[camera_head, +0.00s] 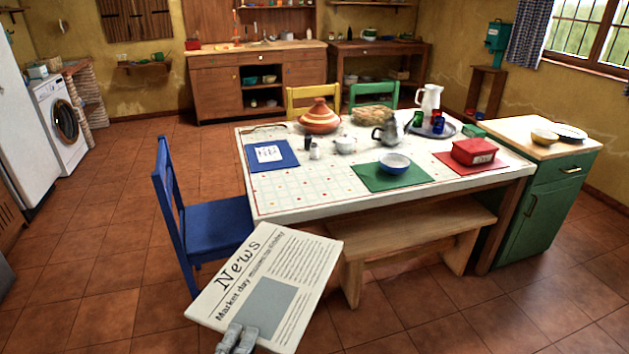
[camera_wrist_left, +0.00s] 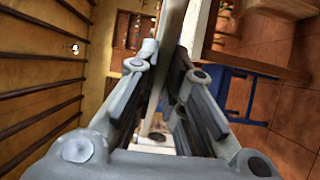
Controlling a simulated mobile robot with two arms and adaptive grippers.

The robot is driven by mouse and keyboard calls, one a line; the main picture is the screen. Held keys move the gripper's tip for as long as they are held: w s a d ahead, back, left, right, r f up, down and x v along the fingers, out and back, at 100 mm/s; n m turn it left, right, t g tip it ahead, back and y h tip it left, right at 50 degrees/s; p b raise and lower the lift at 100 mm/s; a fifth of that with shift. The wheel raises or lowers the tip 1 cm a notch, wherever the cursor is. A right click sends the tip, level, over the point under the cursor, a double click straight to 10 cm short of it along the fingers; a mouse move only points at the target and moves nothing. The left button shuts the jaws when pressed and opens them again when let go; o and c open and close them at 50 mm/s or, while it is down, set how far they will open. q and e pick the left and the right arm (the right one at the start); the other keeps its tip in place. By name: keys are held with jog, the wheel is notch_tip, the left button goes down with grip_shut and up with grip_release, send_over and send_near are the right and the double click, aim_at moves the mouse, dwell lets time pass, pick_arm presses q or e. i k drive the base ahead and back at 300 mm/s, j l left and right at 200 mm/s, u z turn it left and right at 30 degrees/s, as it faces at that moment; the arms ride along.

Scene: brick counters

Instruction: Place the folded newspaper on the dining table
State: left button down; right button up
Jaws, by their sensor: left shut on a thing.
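The folded newspaper (camera_head: 265,285), white with "News" printed large and a grey picture block, is at the bottom of the head view, in front of the table's near left corner. My left gripper (camera_head: 238,337) is shut on its near edge. In the left wrist view the newspaper (camera_wrist_left: 176,30) shows edge-on between the fingers of the left gripper (camera_wrist_left: 165,80). The dining table (camera_head: 300,203) has a white top with a dotted cloth at its left part. The newspaper appears apart from the tabletop. My right gripper is not in view.
On the table are a blue mat (camera_head: 272,156), tagine (camera_head: 319,118), bowl (camera_head: 395,163), red box (camera_head: 474,152) and jug (camera_head: 428,102). The dotted front-left area is bare. A blue chair (camera_head: 205,225) stands at the left end, a wooden bench (camera_head: 415,233) in front.

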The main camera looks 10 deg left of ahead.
aim_at(303, 187)
jog(key=i+u, duration=0.15)
jog(key=u, duration=0.2)
jog(key=i+l+u, duration=0.15)
jog(key=u, duration=0.25)
jog(key=i+l+u, duration=0.1)
jog(key=u, duration=0.25)
jog(key=i+l, duration=0.2)
jog(key=i+l+u, duration=0.15)
jog(key=l, duration=0.3)
jog(key=i+l, duration=0.15)
jog(key=l, duration=0.15)
jog(key=i+l+u, duration=0.1)
jog(key=l, duration=0.25)
jog(key=i+l, duration=0.2)
jog(key=l, duration=0.15)
jog(key=i+l+u, duration=0.15)
jog(key=l, duration=0.2)
jog(key=i+l, duration=0.15)
jog(key=l, duration=0.2)
jog(key=i+l+u, duration=0.1)
jog(key=l, duration=0.3)
